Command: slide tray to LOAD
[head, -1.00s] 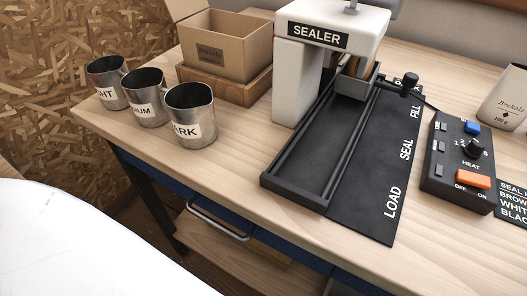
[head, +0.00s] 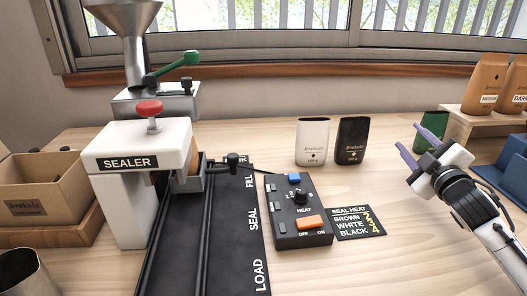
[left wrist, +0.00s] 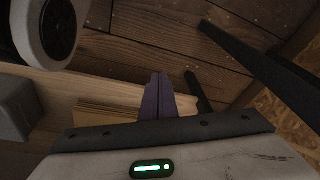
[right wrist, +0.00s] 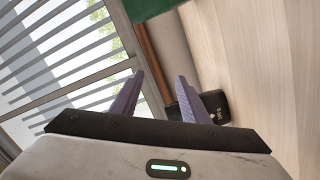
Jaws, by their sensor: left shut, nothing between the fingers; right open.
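The small dark tray (head: 190,183) sits in the black rail frame under the white sealer (head: 140,205), with something brown standing in it. Its black knob handle (head: 233,160) sticks out to the right, near the far end of the label strip (head: 232,235), just beyond FILL. The LOAD mark (head: 261,277) is at the strip's near end. My right gripper (head: 418,148) is open and empty above the right part of the table, well away from the tray. My left gripper is outside the head view; in the left wrist view its fingers (left wrist: 160,95) are shut and empty.
A heat control box (head: 298,210) and a seal heat card (head: 358,222) lie right of the strip. A white pouch (head: 312,141) and a black pouch (head: 352,140) stand behind. A cardboard box (head: 40,200) is at left. The table's middle right is clear.

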